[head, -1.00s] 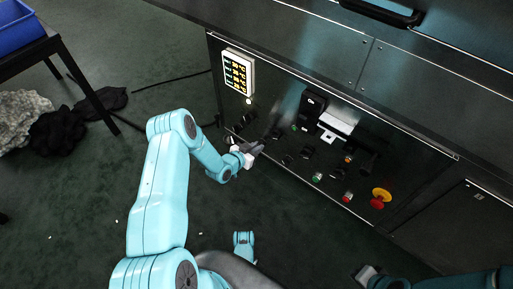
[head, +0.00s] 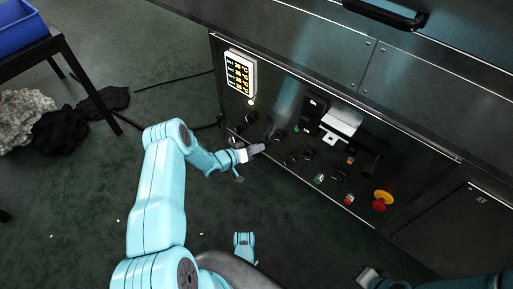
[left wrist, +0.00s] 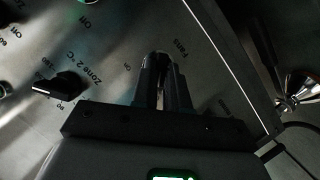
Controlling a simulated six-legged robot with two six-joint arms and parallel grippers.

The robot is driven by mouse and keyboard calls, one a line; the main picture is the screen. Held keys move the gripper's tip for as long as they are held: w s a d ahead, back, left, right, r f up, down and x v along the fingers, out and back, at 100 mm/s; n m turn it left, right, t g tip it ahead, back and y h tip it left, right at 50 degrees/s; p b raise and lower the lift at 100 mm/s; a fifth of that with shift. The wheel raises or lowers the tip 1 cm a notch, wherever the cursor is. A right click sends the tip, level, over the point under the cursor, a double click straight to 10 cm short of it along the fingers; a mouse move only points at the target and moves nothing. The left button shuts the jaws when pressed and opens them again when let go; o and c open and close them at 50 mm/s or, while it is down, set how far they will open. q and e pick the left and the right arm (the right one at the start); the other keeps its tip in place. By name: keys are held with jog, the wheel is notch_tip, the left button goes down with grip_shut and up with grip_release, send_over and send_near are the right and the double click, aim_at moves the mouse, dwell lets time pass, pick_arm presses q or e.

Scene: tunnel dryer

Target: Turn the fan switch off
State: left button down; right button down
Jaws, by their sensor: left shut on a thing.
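The dryer's control panel (head: 330,170) is dark and shiny. My left gripper (head: 258,148) is at the panel's lower left edge, among dark knobs. In the left wrist view, its two dark fingers (left wrist: 163,75) are shut on the fan switch, just below the printed word "Fans". The switch is mostly hidden between the fingers, so its angle is hard to read. A small "On" label (left wrist: 127,67) shows left of the fingers, and a faint label (left wrist: 223,104) to the right. My right gripper (head: 368,275) shows at the bottom right; its jaws are unclear.
A "Zone 2 °C" knob (left wrist: 62,86) is close to the left of my fingers. The panel also has a lit keypad (head: 240,75), several buttons and a red-and-yellow emergency stop (head: 381,200). A table with a blue bin (head: 18,28) stands at the far left.

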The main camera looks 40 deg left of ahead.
pick_arm(q)
jog(key=shift+w, duration=0.25)
jog(key=c, duration=1.3)
grip_release()
jog(key=shift+r, duration=0.1)
jog(key=shift+o, duration=0.8)
jog(key=shift+f, duration=0.2)
jog(key=shift+r, duration=0.1)
jog(key=shift+s, duration=0.1)
